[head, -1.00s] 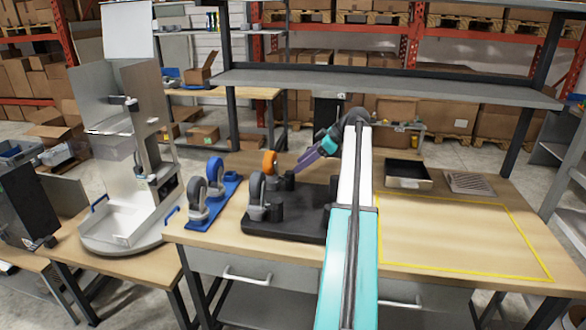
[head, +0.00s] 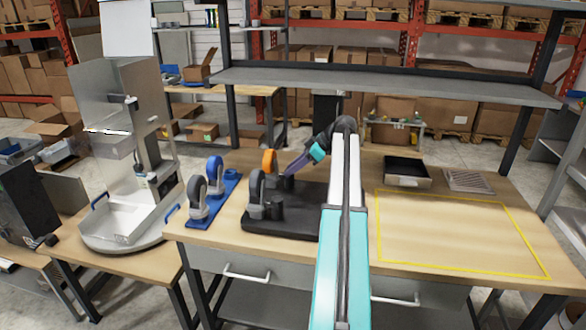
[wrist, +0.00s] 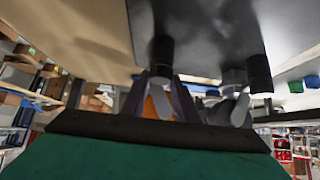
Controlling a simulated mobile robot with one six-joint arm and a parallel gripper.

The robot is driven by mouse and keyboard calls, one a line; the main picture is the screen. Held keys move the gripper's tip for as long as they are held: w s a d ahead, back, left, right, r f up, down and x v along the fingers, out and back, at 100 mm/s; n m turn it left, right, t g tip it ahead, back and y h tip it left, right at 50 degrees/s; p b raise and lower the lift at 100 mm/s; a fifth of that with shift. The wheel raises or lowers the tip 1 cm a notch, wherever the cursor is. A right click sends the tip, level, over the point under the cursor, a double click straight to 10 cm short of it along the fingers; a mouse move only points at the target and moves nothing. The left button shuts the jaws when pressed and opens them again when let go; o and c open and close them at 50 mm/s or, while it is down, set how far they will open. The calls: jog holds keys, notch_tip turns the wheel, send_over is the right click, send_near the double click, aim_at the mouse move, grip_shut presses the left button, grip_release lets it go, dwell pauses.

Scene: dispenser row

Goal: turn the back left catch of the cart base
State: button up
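The cart base is a black plate (head: 285,222) lying on the workbench, with wheels standing up from it. An orange caster wheel (head: 269,162) is at its back left and a grey caster wheel (head: 257,186) at its front left. The back left catch, a short black post (wrist: 161,52), is beside the orange wheel. My gripper (head: 289,172) reaches down from the right to this catch. In the wrist view its two purple fingers (wrist: 161,76) are apart, with the catch between or just beyond their tips. Contact cannot be made out.
Behind right are a black bin (head: 407,172) and a grated plate (head: 468,181). A yellow outlined area (head: 460,235) on the right is empty. A shelf (head: 390,85) spans above the bench.

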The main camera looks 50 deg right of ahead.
jog(key=shift+a+m+h+b, duration=0.1)
jog(key=shift+m+h+b, duration=0.2)
jog(key=shift+m+b, duration=0.1)
jog(key=shift+c, duration=0.6)
jog(key=m+h, duration=0.1)
jog(key=m+t+h+b, duration=0.1)
jog(key=m, duration=0.1)
jog(key=shift+s+a+f+b, duration=0.1)
jog(key=shift+s+a+b, duration=0.05)
jog(key=shift+a+b, duration=0.15)
jog(key=m+h, duration=0.3)
jog(key=m, duration=0.1)
jog(key=shift+a+b, duration=0.2)
jog(key=shift+b, duration=0.2)
jog(key=m+h, duration=0.1)
jog(key=m, duration=0.1)
jog(key=m+h, duration=0.1)
jog(key=h, duration=0.1)
jog(key=m+g+h+p, duration=0.1)
jog(key=m, duration=0.1)
jog(key=shift+w+a+r+m, duration=0.2)
jog(key=shift+w+a+m, duration=0.05)
jog(key=shift+m, duration=0.05)
jog(key=shift+w+a+m+g+h, duration=0.15)
jog(key=shift+m+g+h, duration=0.55)
jog(key=shift+m, duration=0.4)
jog(key=shift+w+m+g+h, duration=0.1)
jog(key=shift+m+g+h, duration=0.55)
jog(key=shift+m, duration=0.45)
